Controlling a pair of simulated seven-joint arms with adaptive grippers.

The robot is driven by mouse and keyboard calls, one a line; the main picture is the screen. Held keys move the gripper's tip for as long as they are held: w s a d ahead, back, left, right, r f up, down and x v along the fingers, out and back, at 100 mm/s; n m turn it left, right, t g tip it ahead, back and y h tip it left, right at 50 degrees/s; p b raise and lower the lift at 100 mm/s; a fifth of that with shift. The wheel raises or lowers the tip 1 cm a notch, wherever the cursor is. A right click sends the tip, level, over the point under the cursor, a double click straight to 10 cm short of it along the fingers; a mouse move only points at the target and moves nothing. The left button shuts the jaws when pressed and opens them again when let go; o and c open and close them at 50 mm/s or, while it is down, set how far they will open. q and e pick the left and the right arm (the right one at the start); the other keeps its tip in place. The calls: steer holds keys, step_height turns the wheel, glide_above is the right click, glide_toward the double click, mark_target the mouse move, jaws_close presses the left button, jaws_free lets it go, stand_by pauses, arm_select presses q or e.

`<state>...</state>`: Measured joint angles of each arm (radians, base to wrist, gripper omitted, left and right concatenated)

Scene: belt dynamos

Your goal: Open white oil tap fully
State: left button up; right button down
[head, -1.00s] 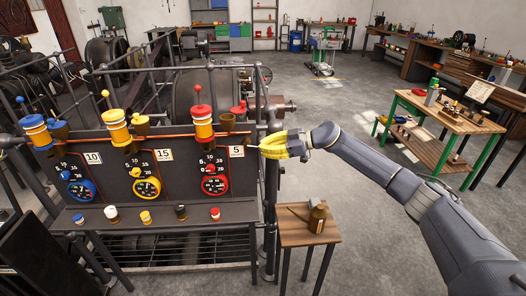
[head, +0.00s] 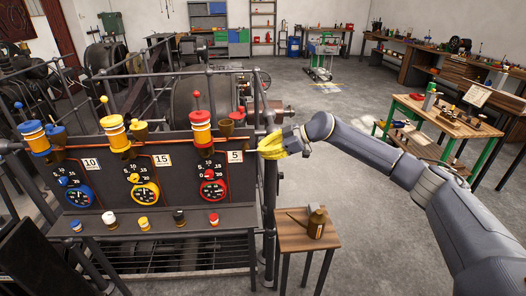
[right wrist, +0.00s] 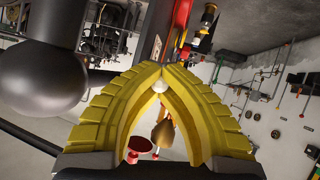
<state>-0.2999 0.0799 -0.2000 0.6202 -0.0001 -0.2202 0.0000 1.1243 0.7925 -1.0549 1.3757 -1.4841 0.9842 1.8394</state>
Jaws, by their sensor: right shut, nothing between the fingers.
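My right gripper (head: 262,152) has yellow fingers and is shut and empty. In the head view it is at the right end of the dark gauge panel, just right of the "5" card and near the end of the copper pipe. In the right wrist view its fingertips (right wrist: 150,69) meet. A small white round knob (right wrist: 160,86) shows just below the tips, perhaps the white oil tap; I cannot tell whether they touch. In the head view the fingers hide that spot, and no white tap is clear there. My left gripper is not in view.
The gauge panel (head: 110,178) carries blue, yellow and red dials, with oiler cups along the copper pipe (head: 165,137). Several small pots stand on the shelf below. A brown oil can (head: 316,224) stands on a small wooden table (head: 300,243).

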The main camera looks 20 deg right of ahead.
steer(key=c, duration=1.3)
jaws_free()
steer(key=shift+c, duration=0.2)
steer(key=v, duration=1.2)
steer(key=shift+d, duration=0.1)
